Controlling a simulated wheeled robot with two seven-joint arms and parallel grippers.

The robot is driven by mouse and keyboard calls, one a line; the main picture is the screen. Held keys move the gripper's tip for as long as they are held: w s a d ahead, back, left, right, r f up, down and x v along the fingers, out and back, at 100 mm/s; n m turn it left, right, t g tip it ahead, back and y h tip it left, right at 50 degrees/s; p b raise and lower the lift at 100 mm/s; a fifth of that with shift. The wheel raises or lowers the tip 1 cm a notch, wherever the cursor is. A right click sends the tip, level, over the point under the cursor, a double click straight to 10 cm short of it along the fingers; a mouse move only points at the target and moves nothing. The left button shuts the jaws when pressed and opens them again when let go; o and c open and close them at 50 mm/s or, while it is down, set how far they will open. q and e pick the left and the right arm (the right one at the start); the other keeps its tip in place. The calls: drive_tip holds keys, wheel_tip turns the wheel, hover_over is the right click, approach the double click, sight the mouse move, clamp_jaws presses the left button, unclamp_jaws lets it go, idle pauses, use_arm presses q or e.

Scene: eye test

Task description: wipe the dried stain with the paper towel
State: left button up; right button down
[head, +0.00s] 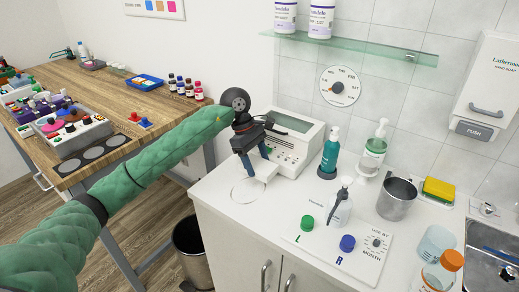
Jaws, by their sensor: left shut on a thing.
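My left gripper (257,166) reaches down over the left part of the white counter, in front of a white device. It is shut on a small white piece that looks like the folded paper towel (264,171). The towel is partly hidden by the fingers, and I cannot tell whether it touches the counter. A faint round outline (247,191) lies on the counter just below and left of the gripper; it may be the dried stain, but it is too faint to be sure. My right gripper is not in view.
Behind the gripper stands the white device (290,138). To the right are a teal bottle (330,152), a pump bottle (339,208), a metal cup (396,198) and a yellow sponge (438,190). A glass shelf (350,45) hangs above. The counter's front left is clear.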

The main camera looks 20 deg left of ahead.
use_arm(q)
drive_tip(key=shift+w+r, duration=0.2)
drive_tip(key=shift+r, duration=0.5)
wheel_tip(320, 180, up, 2)
drive_tip(key=shift+s+r, duration=0.15)
drive_tip(key=shift+r, duration=0.2)
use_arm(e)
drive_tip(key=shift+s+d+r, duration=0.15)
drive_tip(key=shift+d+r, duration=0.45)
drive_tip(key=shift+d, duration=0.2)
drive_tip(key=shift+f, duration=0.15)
